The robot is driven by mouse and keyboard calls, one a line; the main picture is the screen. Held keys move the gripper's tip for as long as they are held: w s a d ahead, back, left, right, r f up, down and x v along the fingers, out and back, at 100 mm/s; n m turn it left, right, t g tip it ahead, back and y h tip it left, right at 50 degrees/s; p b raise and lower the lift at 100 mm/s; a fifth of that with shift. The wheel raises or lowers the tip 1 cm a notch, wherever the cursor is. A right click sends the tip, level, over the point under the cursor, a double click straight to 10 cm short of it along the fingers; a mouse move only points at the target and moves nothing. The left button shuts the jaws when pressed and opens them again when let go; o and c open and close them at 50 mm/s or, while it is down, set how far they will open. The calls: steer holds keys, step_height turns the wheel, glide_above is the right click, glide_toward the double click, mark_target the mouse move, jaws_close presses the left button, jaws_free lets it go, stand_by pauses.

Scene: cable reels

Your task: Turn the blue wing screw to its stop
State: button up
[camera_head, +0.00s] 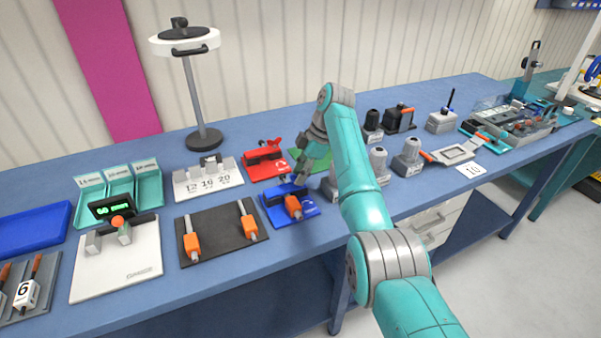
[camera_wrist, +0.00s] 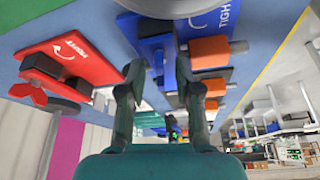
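The blue fixture (camera_head: 276,217) stands on the bench with a blue block, an orange block and a white turn arrow on its plate. It also shows in the wrist view (camera_wrist: 205,22), with part of the word "TIGHT". My gripper (camera_head: 297,183) points down at the back of this fixture. In the wrist view my gripper's (camera_wrist: 161,84) two fingers stand apart, with blue and dark parts of the fixture beyond the gap.
A red fixture (camera_head: 268,172) with a red wing screw (camera_wrist: 28,93) stands close behind. A dark board (camera_head: 220,232) with orange-handled parts lies left. Grey and black posts stand right of my arm, including a grey one (camera_head: 408,157). The bench's front edge is close.

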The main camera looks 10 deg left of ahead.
jaws_close()
